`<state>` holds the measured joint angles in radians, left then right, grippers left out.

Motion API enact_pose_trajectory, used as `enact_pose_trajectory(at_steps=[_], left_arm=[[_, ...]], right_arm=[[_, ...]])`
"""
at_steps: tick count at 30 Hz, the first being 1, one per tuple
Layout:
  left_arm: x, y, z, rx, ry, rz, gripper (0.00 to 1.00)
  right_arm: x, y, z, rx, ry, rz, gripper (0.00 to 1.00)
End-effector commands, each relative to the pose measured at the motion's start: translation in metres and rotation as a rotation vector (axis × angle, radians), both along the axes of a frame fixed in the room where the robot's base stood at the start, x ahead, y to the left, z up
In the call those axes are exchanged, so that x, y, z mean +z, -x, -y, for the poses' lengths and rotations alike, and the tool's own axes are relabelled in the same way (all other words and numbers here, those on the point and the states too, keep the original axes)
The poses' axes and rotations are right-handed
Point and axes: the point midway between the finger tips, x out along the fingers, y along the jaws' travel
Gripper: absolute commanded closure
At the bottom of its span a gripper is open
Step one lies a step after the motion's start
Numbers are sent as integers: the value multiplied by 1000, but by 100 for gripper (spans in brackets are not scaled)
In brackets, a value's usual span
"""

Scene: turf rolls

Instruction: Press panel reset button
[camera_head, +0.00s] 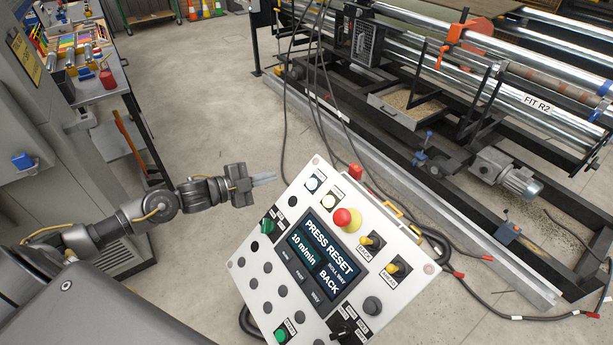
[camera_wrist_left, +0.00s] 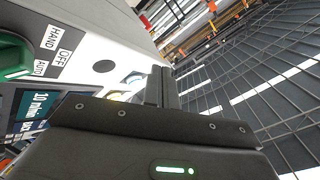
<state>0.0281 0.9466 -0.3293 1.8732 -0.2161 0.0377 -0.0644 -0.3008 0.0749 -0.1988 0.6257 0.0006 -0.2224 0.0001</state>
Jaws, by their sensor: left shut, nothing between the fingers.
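A white control panel (camera_head: 277,262) stands tilted in the head view. Its screen (camera_head: 325,262) reads PRESS RESET, 10 m/min and BACK. A white button (camera_head: 313,184) and a yellowish button (camera_head: 328,200) sit near its top corner; their small labels are not readable. A red mushroom button (camera_head: 343,217) on a yellow base is beside them. My left gripper (camera_head: 266,178) is shut and empty, left of the top corner and apart from the buttons in the head view. In the left wrist view its shut fingers (camera_wrist_left: 162,88) partly hide pale and yellow buttons. My right gripper is not in view.
A green selector (camera_head: 267,225) and yellow selectors (camera_head: 371,240) are also on the panel. Behind it stands a roller machine (camera_head: 480,110) with a motor (camera_head: 507,175). Dark cables (camera_head: 335,120) hang behind the panel. A cluttered bench (camera_head: 115,78) is at left. Open floor (camera_head: 215,95) lies between.

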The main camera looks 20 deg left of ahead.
Motion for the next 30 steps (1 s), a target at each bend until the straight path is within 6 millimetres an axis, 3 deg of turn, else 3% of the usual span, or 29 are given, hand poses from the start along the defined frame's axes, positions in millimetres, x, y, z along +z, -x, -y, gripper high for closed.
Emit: enact_pose_trajectory(at_steps=[1, 3, 9, 23, 30], left_arm=[[27, 8, 14, -58, -10, 34, 100], [51, 19, 31, -124, -20, 70, 100], [89, 42, 59, -240, -37, 125, 100], [94, 47, 64, -262, -40, 136, 100], [78, 37, 69, -262, -38, 136, 100]], right_arm=[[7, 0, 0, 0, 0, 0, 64], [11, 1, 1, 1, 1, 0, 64], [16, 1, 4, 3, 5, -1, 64], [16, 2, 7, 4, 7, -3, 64], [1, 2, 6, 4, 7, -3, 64]])
